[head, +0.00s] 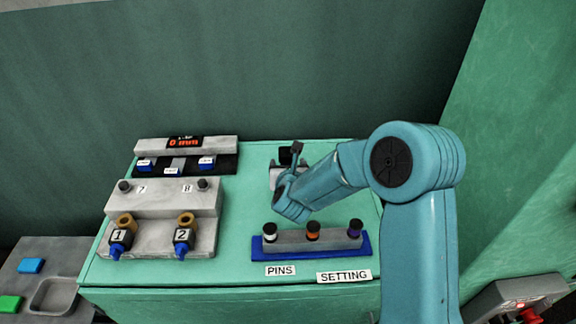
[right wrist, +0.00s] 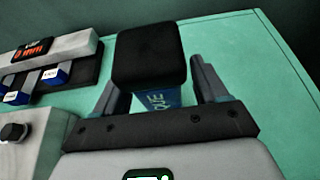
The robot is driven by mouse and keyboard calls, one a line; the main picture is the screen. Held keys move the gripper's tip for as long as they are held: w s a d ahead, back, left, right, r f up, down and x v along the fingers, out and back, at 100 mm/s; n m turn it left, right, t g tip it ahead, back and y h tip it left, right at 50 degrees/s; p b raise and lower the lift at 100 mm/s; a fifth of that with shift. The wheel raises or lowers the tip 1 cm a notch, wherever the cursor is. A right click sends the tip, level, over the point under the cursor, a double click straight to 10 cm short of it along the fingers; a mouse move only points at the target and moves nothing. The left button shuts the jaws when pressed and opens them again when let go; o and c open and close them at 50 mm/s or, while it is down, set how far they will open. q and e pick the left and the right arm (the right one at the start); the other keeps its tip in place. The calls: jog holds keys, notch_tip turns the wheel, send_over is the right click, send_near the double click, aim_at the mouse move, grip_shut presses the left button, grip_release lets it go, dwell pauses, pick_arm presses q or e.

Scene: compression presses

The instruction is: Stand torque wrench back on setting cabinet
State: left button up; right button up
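The torque wrench shows in the right wrist view as a black square block (right wrist: 150,53) above a blue part (right wrist: 165,99) with partly hidden white lettering. In the head view a small dark piece (head: 296,147) shows at the cabinet's back, by my right gripper (head: 284,172). In the right wrist view the fingers of the right gripper (right wrist: 160,86) stand on either side of the blue part. The black block hides part of them, so I cannot tell whether they touch it. The setting cabinet (head: 240,268) has a green top and a SETTING label. My left gripper is not in view.
A blue pin rack (head: 310,247) with three pins stands at the cabinet's front right. A grey fixture (head: 165,210) marked 1 and 2 and a gauge with a 0 mm display (head: 185,143) stand at left. A red button (head: 530,315) is at lower right.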

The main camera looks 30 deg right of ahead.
jog(key=b+v, duration=0.1)
jog(key=v, duration=1.1)
jog(key=shift+b, duration=0.3)
jog(key=shift+r, duration=0.1)
